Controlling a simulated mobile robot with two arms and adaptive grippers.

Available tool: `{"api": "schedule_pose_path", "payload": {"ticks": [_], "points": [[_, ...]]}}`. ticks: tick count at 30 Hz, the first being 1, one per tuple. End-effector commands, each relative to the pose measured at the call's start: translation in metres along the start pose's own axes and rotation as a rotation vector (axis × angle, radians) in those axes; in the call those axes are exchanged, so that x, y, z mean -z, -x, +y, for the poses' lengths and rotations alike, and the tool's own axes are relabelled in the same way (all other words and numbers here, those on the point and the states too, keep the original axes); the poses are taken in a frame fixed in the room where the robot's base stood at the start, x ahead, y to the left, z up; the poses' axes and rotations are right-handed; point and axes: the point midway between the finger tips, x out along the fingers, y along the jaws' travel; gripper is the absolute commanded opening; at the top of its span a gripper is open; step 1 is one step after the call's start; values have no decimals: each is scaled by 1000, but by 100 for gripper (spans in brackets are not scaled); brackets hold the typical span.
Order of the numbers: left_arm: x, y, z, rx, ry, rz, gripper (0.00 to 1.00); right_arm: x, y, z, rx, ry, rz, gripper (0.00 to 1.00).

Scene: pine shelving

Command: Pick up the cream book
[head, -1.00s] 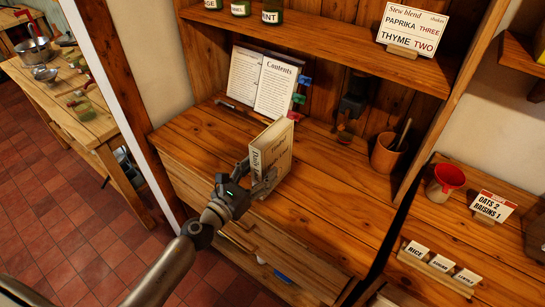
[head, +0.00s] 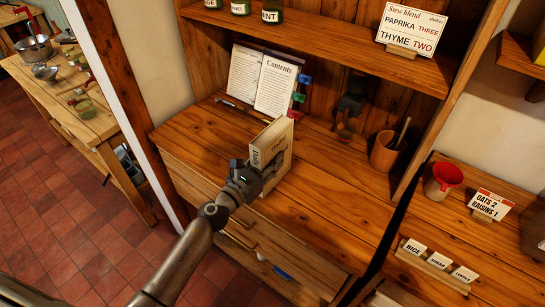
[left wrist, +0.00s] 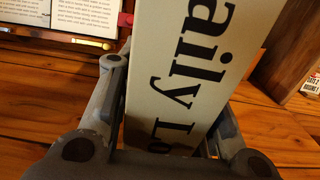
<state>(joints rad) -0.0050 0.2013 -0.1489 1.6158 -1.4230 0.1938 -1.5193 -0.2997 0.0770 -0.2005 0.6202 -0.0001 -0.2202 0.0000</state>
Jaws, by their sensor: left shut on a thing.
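The cream book (head: 274,150) stands upright on the wooden counter (head: 340,215), its spine facing my left arm. In the left wrist view the cream book (left wrist: 185,65) fills the space between the fingers, with "aily Lo" readable on the spine. My left gripper (head: 262,180) is shut on the lower part of the book, one finger on each side; it also shows in the left wrist view (left wrist: 165,125). I cannot tell whether the book's bottom touches the counter. My right gripper is not in view.
An open book (head: 262,82) with coloured tabs leans at the back of the counter. A wooden cup (head: 385,155) stands to the right. A shelf (head: 330,45) with jars and a sign overhangs the back. The counter's middle is clear.

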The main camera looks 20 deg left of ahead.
Motion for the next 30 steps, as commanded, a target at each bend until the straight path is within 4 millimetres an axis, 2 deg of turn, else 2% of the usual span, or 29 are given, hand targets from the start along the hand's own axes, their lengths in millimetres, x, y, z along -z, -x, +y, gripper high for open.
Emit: {"api": "schedule_pose_path", "payload": {"ticks": [1,5,17,20,26,30], "points": [[0,0,0,0,0,0,15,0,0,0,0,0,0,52],[0,0,0,0,0,0,0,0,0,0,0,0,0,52],[-6,0,1,0,-2,-4,0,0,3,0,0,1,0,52],[-14,0,0,1,-4,-4,0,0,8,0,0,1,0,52],[-43,0,1,2,-7,-5,0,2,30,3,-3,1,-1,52],[-69,24,1,1,-6,-2,0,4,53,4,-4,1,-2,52]]}}
